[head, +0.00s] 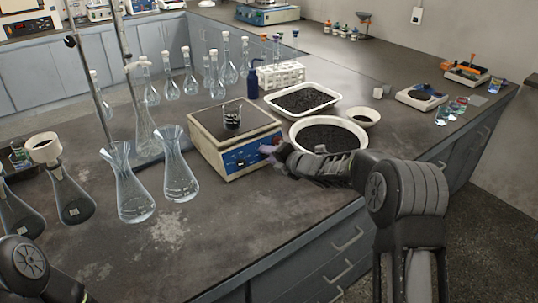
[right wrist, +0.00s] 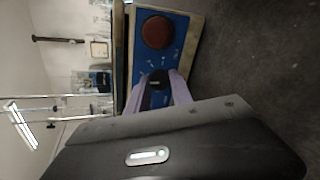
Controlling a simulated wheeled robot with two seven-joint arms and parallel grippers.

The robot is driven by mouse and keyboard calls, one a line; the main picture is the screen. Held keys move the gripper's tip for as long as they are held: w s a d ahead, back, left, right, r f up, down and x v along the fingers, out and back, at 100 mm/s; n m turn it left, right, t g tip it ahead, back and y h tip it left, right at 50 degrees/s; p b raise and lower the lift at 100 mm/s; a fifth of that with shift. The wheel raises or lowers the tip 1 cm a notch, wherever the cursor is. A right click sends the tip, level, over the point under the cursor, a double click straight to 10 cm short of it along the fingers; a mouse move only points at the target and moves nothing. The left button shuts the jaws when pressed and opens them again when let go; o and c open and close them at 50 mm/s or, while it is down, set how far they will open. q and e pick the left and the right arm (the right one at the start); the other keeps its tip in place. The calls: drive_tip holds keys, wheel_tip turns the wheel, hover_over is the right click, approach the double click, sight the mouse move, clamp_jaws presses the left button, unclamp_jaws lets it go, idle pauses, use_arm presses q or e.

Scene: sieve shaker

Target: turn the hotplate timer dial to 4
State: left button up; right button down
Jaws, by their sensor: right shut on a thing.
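The hotplate (head: 208,127) stands on the dark bench, with a blue front panel (head: 247,157) facing my right arm. In the right wrist view the panel carries a round red knob (right wrist: 157,31) and, below it in the picture, a small black dial (right wrist: 156,84) with pale marks around it. My right gripper (head: 268,150) is at the right part of the panel. Its purple fingers sit on either side of the black dial, shut on it. The dial's numbers are too small to read. Only part of my left arm shows at the lower left; its gripper is out of view.
A small beaker (head: 232,118) with dark contents stands on the hotplate's top. A round bowl (head: 297,126) and a tray (head: 272,101) of dark grains stand to its right. Glass flasks (head: 178,185) stand close on the left. The front bench surface is clear.

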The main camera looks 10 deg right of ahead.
drive_tip(key=m, duration=0.4)
drive_tip(key=shift+m+p, duration=0.35)
drive_tip(key=shift+m, duration=0.05)
drive_tip(key=m+p, duration=0.1)
drive_tip(key=m, duration=0.4)
drive_tip(key=shift+m, duration=0.3)
drive_tip(key=m+p, duration=0.2)
drive_tip(key=m, duration=0.3)
drive_tip(key=shift+m+h, duration=0.3)
drive_tip(key=m+p, duration=0.1)
drive_tip(key=m, duration=0.4)
drive_tip(key=shift+a, duration=0.1)
drive_tip(key=c, duration=1.1)
unclamp_jaws()
drive_tip(key=shift+s+r, duration=0.1)
